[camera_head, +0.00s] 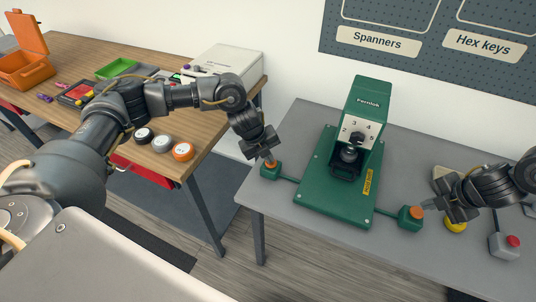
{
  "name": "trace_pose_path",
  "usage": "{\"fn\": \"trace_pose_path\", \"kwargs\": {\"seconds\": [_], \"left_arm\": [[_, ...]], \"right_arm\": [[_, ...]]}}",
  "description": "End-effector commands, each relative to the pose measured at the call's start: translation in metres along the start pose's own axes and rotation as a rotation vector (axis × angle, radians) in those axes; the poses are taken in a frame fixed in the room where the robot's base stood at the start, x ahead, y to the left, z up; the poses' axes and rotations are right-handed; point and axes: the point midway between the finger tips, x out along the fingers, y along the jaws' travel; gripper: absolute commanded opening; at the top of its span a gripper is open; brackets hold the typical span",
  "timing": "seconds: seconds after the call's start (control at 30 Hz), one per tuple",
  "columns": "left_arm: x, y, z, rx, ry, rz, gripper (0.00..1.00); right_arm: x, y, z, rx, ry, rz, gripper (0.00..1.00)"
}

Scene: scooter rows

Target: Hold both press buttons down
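The green press (365,108), labelled Fernlok, stands on its green base plate (318,190) on the grey table. A small green button box (271,173) with an orange button is joined to its left side. Another green button box (409,222) with an orange button (417,210) is joined to its right side. My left gripper (266,156) points down just above the left button, partly covering it; contact cannot be told. My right gripper (436,208) is close beside the right button, at its right; contact cannot be told. Neither gripper's finger opening shows clearly.
A grey box with a red button (513,242) and a yellow item (456,226) lie near my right gripper. The wooden bench (185,111) at left holds three round wheels, a green tray (117,68), an orange box (22,68) and a white machine (228,62). A gap separates the tables.

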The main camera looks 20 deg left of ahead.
Motion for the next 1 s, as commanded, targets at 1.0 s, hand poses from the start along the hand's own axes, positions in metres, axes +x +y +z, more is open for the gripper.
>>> {"fn": "trace_pose_path", "kwargs": {"seconds": [1.0], "left_arm": [[0.0,0.001,0.0,0.0,0.001,0.002,0.0]], "right_arm": [[0.022,-0.008,0.0,0.0,0.001,-0.001,0.0]]}}
